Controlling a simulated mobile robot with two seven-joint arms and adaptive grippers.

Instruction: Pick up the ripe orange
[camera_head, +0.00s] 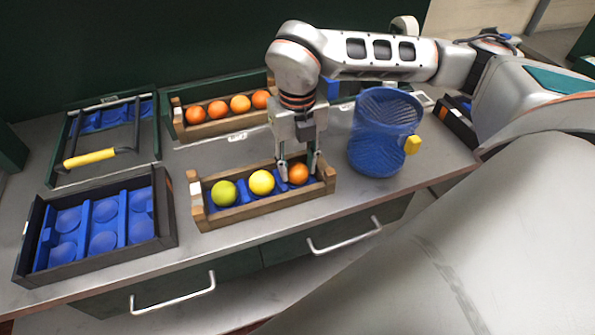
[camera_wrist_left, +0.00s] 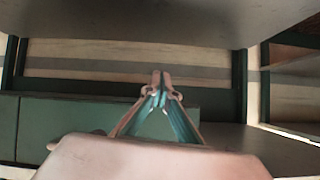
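The ripe orange (camera_head: 298,174) is deep orange and sits at the right end of a wooden tray (camera_head: 275,208) with a blue insert. A yellow fruit (camera_head: 261,182) and a green fruit (camera_head: 224,193) sit to its left. My right gripper (camera_head: 299,172) points down over the ripe orange, with one finger on each side of it. The fingers look spread wider than the fruit; contact is not clear. In the left wrist view, my left gripper (camera_wrist_left: 160,80) has its fingertips together and holds nothing visible. It is not seen in the head view.
A blue mesh basket (camera_head: 376,160) stands right of the tray. Behind is another wooden tray (camera_head: 222,126) with several oranges. At left are a dark crate (camera_head: 170,225) with empty blue cups and a tray with a yellow-handled bar (camera_head: 90,158). Drawer handles line the counter's front.

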